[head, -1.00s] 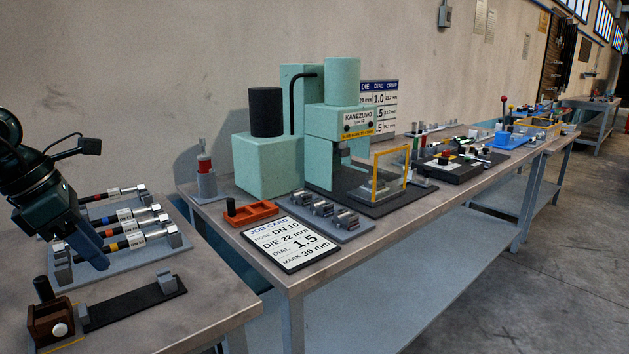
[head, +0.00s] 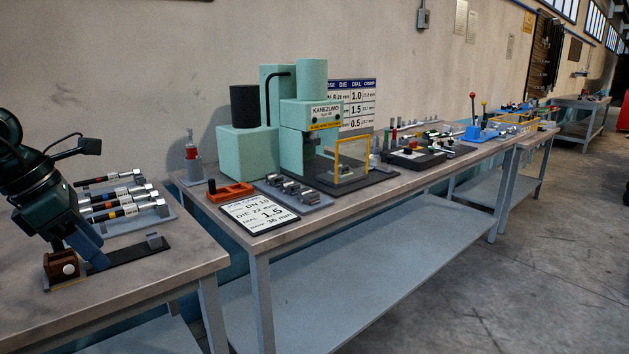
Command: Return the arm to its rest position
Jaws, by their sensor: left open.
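My left arm comes in at the left edge of the head view. Its dark gripper (head: 86,252) points down over the left bench (head: 165,258) and is open, with nothing seen between its fingers. In the picture it overlaps the far end of a small fixture with a brown block (head: 60,268) and a black strip (head: 140,252). I cannot tell how high above the bench it is. Hoses with metal end fittings (head: 128,210) lie in a grey rack just behind and right of it. My right gripper is not in view.
A green crimping press (head: 300,150) stands on the long middle bench, with a job card (head: 258,215), an orange tray (head: 230,192) and a yellow-framed guard (head: 352,160). A gap separates the two benches. The floor at right (head: 540,270) is clear.

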